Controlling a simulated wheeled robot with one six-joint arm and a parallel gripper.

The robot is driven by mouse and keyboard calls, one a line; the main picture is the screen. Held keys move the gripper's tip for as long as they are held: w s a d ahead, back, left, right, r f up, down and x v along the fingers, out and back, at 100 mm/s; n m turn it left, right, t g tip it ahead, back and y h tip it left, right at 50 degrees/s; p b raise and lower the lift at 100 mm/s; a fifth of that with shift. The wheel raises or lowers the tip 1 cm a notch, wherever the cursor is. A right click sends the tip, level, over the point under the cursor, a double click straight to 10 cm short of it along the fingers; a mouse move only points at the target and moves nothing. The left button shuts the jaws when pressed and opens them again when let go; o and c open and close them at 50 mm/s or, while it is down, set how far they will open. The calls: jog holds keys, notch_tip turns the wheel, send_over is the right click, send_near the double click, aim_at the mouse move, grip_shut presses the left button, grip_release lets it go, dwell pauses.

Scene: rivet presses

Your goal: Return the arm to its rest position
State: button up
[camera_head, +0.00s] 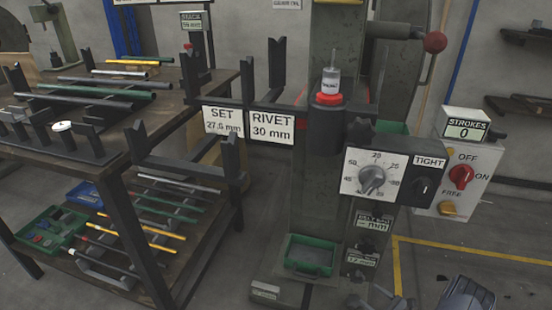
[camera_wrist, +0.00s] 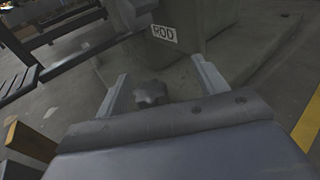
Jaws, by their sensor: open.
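My gripper (camera_wrist: 160,72) shows in the wrist view with its two grey fingers spread apart and nothing held between them. A dark star-shaped knob (camera_wrist: 151,93) appears between the fingers in the picture; I cannot tell how far beyond them it is.
The rivet press (camera_head: 325,190) stands in the middle, with a dial panel (camera_head: 375,178) and a switch box (camera_head: 462,175) to its right. A green tray (camera_head: 308,262) sits at its base. A rod-laden workbench (camera_head: 150,150) is at left. Floor (camera_head: 440,262) is open at lower right.

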jog(key=shift+w+d+n+g+y, duration=0.1)
jog(key=shift+d+n+g+y, duration=0.65)
jog(key=shift+n+g+y, duration=0.4)
